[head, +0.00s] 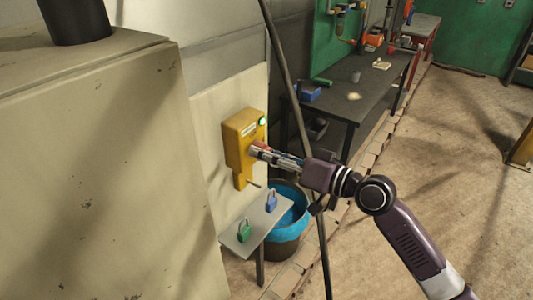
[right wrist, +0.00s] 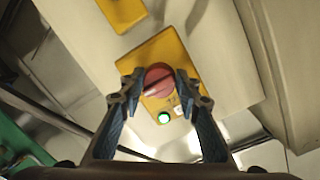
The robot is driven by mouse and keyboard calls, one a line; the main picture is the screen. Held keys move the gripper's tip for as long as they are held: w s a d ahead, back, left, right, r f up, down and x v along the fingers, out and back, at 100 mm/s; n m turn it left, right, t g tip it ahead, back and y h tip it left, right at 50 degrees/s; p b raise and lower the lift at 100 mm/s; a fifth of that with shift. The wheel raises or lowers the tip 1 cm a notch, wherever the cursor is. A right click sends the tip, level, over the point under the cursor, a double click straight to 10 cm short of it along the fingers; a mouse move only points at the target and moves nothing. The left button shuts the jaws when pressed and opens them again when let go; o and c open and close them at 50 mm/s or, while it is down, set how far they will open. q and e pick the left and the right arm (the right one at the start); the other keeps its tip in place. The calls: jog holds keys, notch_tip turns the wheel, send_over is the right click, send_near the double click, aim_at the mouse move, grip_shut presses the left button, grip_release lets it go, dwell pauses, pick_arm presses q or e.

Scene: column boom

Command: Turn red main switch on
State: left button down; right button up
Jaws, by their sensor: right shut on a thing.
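The red main switch (right wrist: 158,82) is a round red knob on a yellow box (right wrist: 185,50), between my fingertips in the right wrist view. In the head view the yellow box (head: 240,135) is mounted on a pale panel, and the knob is mostly hidden by my gripper. A green lamp (head: 262,121) glows on the box; it also shows in the right wrist view (right wrist: 164,117). My right gripper (head: 256,150) is at the front of the box, its fingers (right wrist: 157,83) shut on the knob from both sides. My left gripper is not in view.
A small shelf (head: 258,222) below the box holds a green padlock (head: 244,232) and a blue padlock (head: 271,202). A blue-lined bucket (head: 290,225) stands behind it. A large beige cabinet (head: 95,190) fills the left. A dark workbench (head: 350,95) stands behind; open floor lies right.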

jog(key=shift+f, duration=0.1)
dwell(0.3)
jog(key=o, duration=1.2)
jog(key=shift+c, duration=0.2)
jog(key=v, duration=1.2)
